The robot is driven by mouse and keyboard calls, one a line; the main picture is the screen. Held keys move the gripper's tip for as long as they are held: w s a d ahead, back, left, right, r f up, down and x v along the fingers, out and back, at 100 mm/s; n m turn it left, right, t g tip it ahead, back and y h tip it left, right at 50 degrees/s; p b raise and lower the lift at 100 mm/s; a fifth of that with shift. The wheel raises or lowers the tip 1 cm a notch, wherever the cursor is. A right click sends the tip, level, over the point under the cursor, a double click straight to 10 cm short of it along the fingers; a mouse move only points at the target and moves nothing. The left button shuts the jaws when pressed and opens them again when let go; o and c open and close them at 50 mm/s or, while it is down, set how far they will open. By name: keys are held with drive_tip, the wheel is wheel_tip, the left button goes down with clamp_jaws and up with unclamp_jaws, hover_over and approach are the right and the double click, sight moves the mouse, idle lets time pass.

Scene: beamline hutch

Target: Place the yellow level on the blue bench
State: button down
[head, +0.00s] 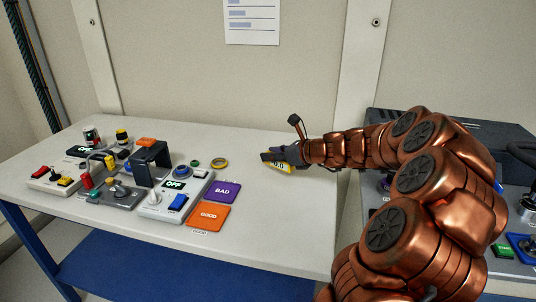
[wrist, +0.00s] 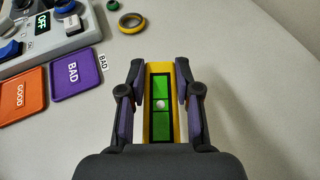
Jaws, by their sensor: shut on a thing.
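The yellow level (wrist: 150,100) has a green window with a pale bubble, and it sits lengthwise between my fingers in the wrist view. My gripper (wrist: 160,85) is shut on its two sides. In the head view my gripper (head: 284,157) reaches in from the right, with the yellow level (head: 281,167) at its tip. Both are over the right part of the blue bench (head: 265,207), which has a pale grey top and a blue frame. I cannot tell whether the level touches the top. The fingers partly hide the level in the head view.
A purple BAD mat (head: 222,191), an orange GOOD mat (head: 208,216) and a yellow ring (head: 219,163) lie left of my gripper. Several control boxes and a black stand (head: 151,163) fill the bench's left. The top is clear around and in front of my gripper.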

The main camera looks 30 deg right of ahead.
drive_tip(key=w+d, duration=0.1)
drive_tip(key=w, duration=0.1)
drive_tip(key=w+d, duration=0.1)
drive_tip(key=w, duration=0.1)
drive_tip(key=w+d, duration=0.1)
drive_tip(key=w, duration=0.1)
drive_tip(key=shift+w+d+f, duration=0.1)
drive_tip(key=shift+d+f, duration=0.05)
drive_tip(key=shift+f, duration=0.2)
drive_tip(key=shift+w+f, duration=0.2)
drive_tip(key=shift+f, duration=0.1)
drive_tip(key=shift+d+f+b, duration=0.1)
drive_tip(key=shift+f+b, duration=0.3)
drive_tip(key=shift+f, duration=1.05)
drive_tip(key=shift+f, duration=0.1)
drive_tip(key=c, duration=0.8)
unclamp_jaws()
drive_tip(key=p+v, duration=0.1)
drive_tip(key=v, duration=1.1)
drive_tip(key=shift+s, duration=0.15)
